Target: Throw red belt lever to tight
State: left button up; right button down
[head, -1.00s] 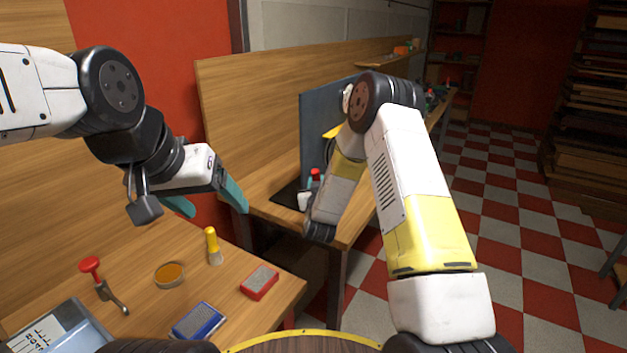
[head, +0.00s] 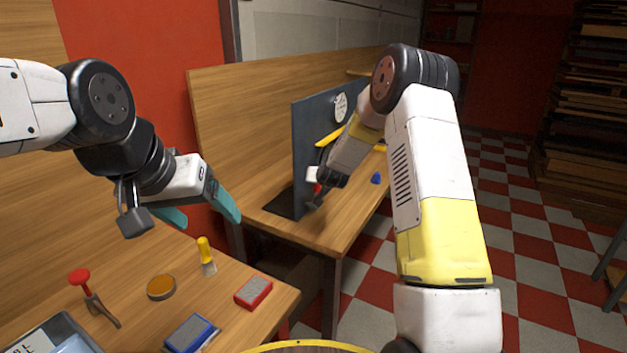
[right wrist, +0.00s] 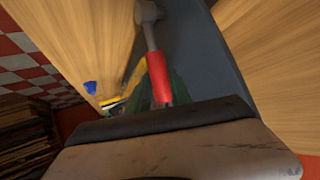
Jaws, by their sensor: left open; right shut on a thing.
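The red belt lever shows in the right wrist view as a red grip (right wrist: 159,78) on a grey shaft that runs to a grey round end at the top. In the head view only a bit of red (head: 317,188) shows beside my right wrist, at the foot of the blue-grey panel (head: 302,150). My right gripper (right wrist: 163,92) is shut on the red grip; its dark green fingers lie to either side, partly hidden by the wrist housing. My left gripper (head: 205,212) is open and empty, with teal fingers apart above the near bench.
The near bench (head: 225,265) holds a red-knobbed tool (head: 80,278), an amber dish (head: 161,287), a yellow-handled brush (head: 206,252), a red block (head: 254,291) and a blue block (head: 190,333). A yellow bar (head: 329,138) and white disc (head: 341,108) are on the panel. A small blue piece (head: 376,178) lies right of it.

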jog(key=shift+w+d, duration=0.1)
jog(key=shift+d, duration=0.05)
dwell(0.3)
jog(key=c, duration=1.5)
grip_release()
jog(key=shift+o, duration=0.2)
jog(key=v, duration=0.7)
jog(key=shift+s+r, duration=0.2)
jog(key=shift+s, duration=0.05)
